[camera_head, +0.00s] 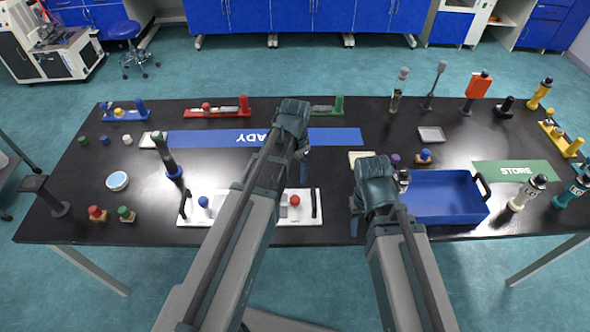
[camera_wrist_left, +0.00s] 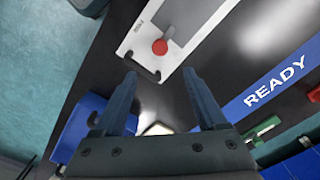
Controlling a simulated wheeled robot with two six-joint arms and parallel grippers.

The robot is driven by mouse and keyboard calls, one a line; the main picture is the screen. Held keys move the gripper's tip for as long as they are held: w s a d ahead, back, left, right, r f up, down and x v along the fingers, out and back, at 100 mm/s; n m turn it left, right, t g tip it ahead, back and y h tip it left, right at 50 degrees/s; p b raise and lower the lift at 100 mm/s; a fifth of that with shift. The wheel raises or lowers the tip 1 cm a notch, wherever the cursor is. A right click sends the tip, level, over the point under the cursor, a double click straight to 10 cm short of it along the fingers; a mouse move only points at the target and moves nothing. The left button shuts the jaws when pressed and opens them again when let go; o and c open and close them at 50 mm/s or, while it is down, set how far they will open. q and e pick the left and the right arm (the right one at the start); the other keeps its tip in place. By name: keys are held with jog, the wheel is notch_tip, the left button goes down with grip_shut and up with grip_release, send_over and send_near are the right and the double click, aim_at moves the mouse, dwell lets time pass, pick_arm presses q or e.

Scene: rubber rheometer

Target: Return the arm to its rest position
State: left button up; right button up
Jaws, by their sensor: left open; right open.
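The white tray (camera_head: 228,217) with the red knob (camera_head: 295,200) and blue knob (camera_head: 203,201) lies partly hidden under my left arm. The red knob also shows in the left wrist view (camera_wrist_left: 160,47).
The blue tray (camera_head: 440,213) stands beside my right gripper. A green STORE strip (camera_head: 513,173) and several bottles are at the right. Red (camera_head: 215,111) and blue (camera_head: 124,117) racks line the back left. A dark upright tool (camera_head: 166,157) stands left. Bare table lies at centre left.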

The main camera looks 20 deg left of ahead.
dwell(0.4)
pick_arm(q)
jog(key=s+d+f+n+y+b, duration=0.1)
jog(key=s+d+n, duration=0.1)
jog(key=s+d, duration=0.8)
jog(key=s, duration=0.4)
jog(key=shift+s+d, duration=0.15)
jog(key=shift+d, duration=0.05)
jog(key=shift+a, duration=0.1)
dwell(0.3)
